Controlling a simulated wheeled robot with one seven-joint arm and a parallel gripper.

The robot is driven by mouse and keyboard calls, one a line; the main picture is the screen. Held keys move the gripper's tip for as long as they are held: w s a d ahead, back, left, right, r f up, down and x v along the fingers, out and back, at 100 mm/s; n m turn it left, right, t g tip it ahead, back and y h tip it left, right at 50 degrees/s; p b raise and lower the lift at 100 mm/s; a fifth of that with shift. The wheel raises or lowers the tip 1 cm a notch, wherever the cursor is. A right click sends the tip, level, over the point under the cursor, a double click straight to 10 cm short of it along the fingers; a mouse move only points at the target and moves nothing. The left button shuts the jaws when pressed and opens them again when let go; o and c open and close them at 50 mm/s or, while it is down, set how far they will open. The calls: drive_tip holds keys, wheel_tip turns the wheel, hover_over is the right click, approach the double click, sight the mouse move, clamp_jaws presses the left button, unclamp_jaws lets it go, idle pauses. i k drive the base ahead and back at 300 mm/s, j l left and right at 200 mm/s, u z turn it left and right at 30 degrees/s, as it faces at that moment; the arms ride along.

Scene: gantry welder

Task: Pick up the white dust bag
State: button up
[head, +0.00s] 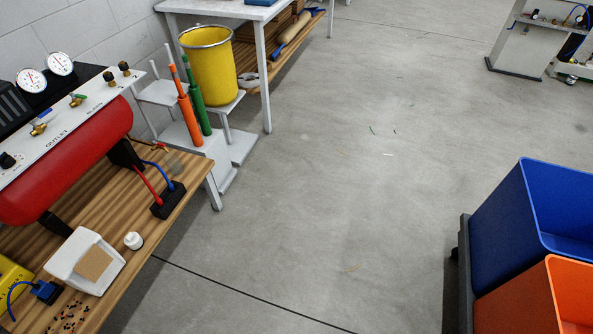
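A white bag-like block with a tan, cardboard-like square on its face (84,262) lies on the wooden bench at the lower left. It fits the white dust bag, and I see no other thing that fits better. It sits near the bench's front edge, with nothing on top of it. My gripper is not in view, so its place relative to the bag cannot be told.
Close by are a small white jar (133,241), a yellow case (12,282), a blue connector (45,291) and a red tank (72,160). A yellow bucket (210,68) stands farther back. Blue (510,215) and orange (535,305) bins stand right.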

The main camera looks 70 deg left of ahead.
sight(86, 262)
drive_tip(key=u, duration=4.15)
drive_tip(key=i+l+u, duration=0.15)
drive_tip(key=l+u, duration=0.25)
drive_tip(key=l, duration=0.25)
drive_tip(key=i+l+u, duration=0.1)
drive_tip(key=l+u, duration=0.3)
drive_tip(key=l, duration=0.2)
